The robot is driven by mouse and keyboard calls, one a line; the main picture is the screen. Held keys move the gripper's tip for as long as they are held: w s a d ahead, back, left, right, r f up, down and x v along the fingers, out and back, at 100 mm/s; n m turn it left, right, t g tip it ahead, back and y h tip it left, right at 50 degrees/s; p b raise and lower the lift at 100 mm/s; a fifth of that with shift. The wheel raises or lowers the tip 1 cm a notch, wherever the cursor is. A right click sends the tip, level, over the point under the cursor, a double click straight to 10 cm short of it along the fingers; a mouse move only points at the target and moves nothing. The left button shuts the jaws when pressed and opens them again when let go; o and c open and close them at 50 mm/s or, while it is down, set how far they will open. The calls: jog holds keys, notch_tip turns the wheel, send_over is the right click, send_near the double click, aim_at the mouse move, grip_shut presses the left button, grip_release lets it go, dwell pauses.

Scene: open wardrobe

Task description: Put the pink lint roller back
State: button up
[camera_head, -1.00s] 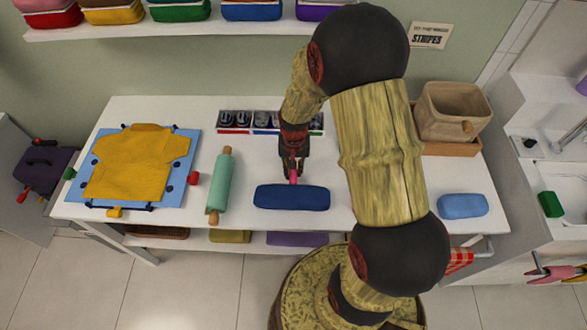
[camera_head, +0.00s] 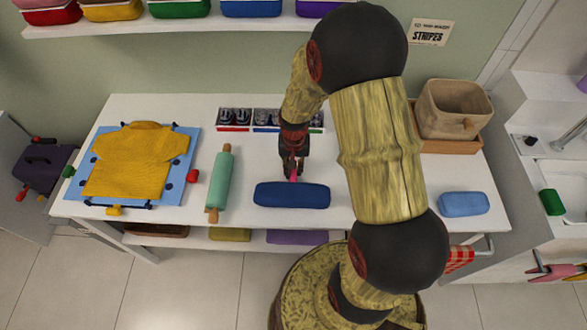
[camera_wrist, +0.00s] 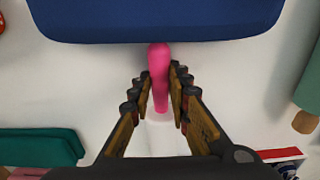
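The pink lint roller (camera_wrist: 159,62) shows in the wrist view as a pink handle with a pale, partly hidden roller end towards my gripper. Its handle end is close to the edge of a long dark blue case (camera_wrist: 155,20). My gripper (camera_wrist: 161,76) has one finger close on each side of the handle and appears shut on it. In the head view my gripper (camera_head: 293,172) is low over the white table, just behind the blue case (camera_head: 291,195), and only a bit of pink shows. I cannot tell whether the roller touches the table.
A divided organiser (camera_head: 236,119) with coloured labels stands at the back of the table. A green rolling pin (camera_head: 219,181) and a yellow shirt (camera_head: 135,163) on a blue board lie left. A light blue case (camera_head: 463,204) and brown bin (camera_head: 453,108) are right. Shelf (camera_head: 180,24) above.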

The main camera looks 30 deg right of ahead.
jog(key=o, duration=0.5)
jog(key=shift+o, duration=0.5)
dwell(0.3)
jog(key=shift+r+p, duration=3.35)
jog(key=shift+r, duration=1.2)
